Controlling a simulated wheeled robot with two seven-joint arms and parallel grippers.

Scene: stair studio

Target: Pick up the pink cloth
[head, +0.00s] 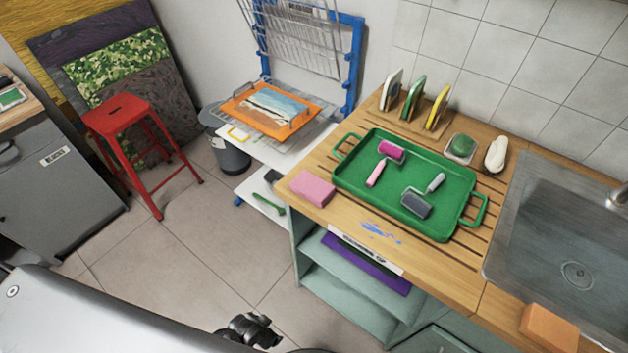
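The pink cloth (312,188) is a folded, thick block lying flat on the wooden counter (345,222), at its front left corner. It lies just left of the green tray (350,187), close to the counter edge. A black mechanical part of mine shows at the bottom edge, low and well apart from the cloth. It may be my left gripper (250,330), but its fingers cannot be made out. My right gripper is not in view. Nothing covers the cloth.
The tray holds a pink roller (390,152) and a grey roller (417,205). A steel sink (520,250) and an orange sponge (548,327) are at the right. A red stool (118,112) stands at the left. The floor (190,255) before the counter is clear.

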